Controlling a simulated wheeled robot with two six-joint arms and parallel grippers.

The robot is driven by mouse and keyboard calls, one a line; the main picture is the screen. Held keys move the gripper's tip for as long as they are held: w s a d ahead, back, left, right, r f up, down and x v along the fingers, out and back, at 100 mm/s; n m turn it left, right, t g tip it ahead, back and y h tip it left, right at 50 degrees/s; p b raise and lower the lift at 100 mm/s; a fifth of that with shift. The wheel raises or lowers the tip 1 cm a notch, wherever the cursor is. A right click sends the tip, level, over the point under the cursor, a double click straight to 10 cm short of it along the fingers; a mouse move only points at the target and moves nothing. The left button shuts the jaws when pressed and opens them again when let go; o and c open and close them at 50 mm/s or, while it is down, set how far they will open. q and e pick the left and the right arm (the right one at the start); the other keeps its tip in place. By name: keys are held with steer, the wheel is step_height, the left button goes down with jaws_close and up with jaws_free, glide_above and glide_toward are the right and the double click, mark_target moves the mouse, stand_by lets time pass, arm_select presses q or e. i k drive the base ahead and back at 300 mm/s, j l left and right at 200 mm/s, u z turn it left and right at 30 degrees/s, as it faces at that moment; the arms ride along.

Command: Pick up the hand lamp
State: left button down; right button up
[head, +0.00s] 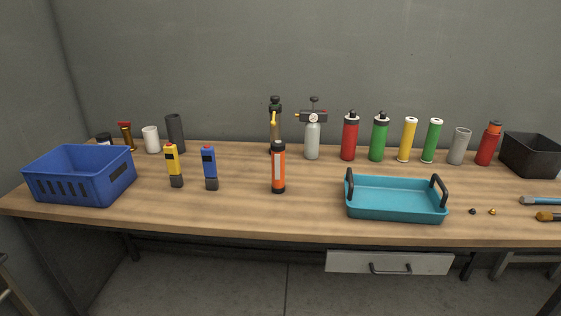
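An orange hand lamp (278,184) with a black top and a pale strip down its front stands upright near the middle of the wooden workbench (240,210). Its base rests on the bench top, and nothing covers its front. A dark upright item with a yellow part (275,118) stands behind it and is partly hidden by it. Neither of my grippers is in the head view.
A yellow device (174,163) and a blue device (209,165) stand left of the lamp. A blue crate (70,187) is at far left. A teal tray (395,212) with black handles lies to the right. Several bottles and cylinders line the back. Bench around the lamp's front is clear.

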mark_target(278, 186)
steer(key=i+l, duration=0.4)
steer(key=i+l+u, duration=0.1)
steer(key=i+l, duration=0.3)
steer(key=l, duration=0.25)
